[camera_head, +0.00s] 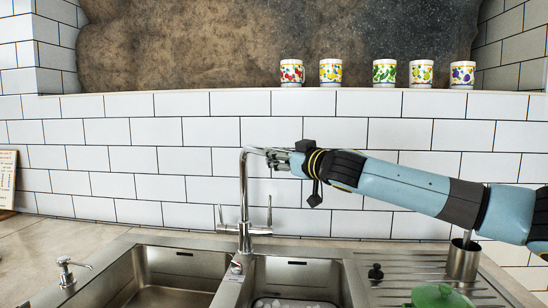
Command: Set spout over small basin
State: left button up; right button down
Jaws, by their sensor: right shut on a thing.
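A chrome faucet (244,200) stands upright behind the sink, with a tall neck and a lever on each side of its base. Its spout runs to the right from the top of the neck, above the smaller right basin (300,268). My right gripper (278,157) is shut on the spout near its end and hides part of it. The large left basin (170,272) lies left of the faucet. My left gripper is not in view.
A soap dispenser (66,270) stands left of the sink. A metal cup (463,260) and a green object (438,297) are on the drainboard (400,268) at right. Several patterned mugs (385,71) line the ledge above the tiled wall. The left counter is mostly clear.

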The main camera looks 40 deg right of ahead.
jog(key=shift+d+f, duration=0.1)
jog(key=shift+d, duration=0.05)
dwell(0.3)
jog(key=c, duration=1.1)
grip_release()
jog(key=shift+o, duration=0.2)
notch_tip(320, 180, up, 10)
jog(key=shift+w, duration=0.1)
